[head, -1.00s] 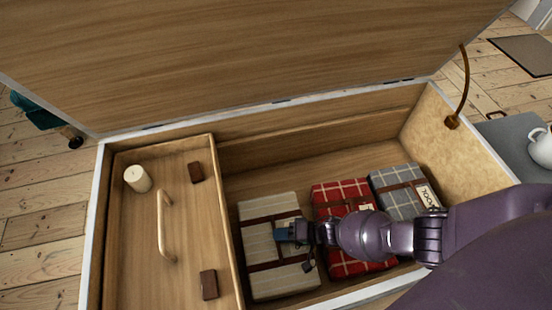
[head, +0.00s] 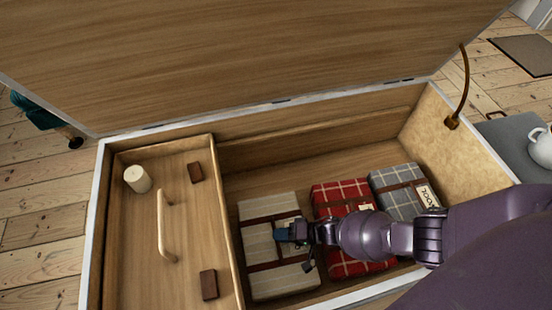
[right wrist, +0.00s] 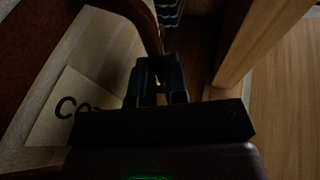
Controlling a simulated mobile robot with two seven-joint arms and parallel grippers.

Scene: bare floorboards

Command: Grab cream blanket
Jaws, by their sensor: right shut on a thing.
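The cream blanket (head: 272,286) is a folded, pale checked bundle with dark brown straps. It lies flat in the open chest, beside the wooden tray on its left. My right gripper (head: 284,234) reaches in from the right over the blanket's upper middle. In the right wrist view, the right gripper's fingers (right wrist: 162,92) are close together on a brown strap (right wrist: 142,25) of the cream blanket. My left gripper is not in view.
The red checked blanket (head: 326,194) and grey checked blanket (head: 391,178) lie to the right. The tray (head: 138,225) holds a white candle (head: 137,179) and has a handle (head: 162,225). The raised lid (head: 250,55) stands behind, with a brown stay (head: 466,85) at right.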

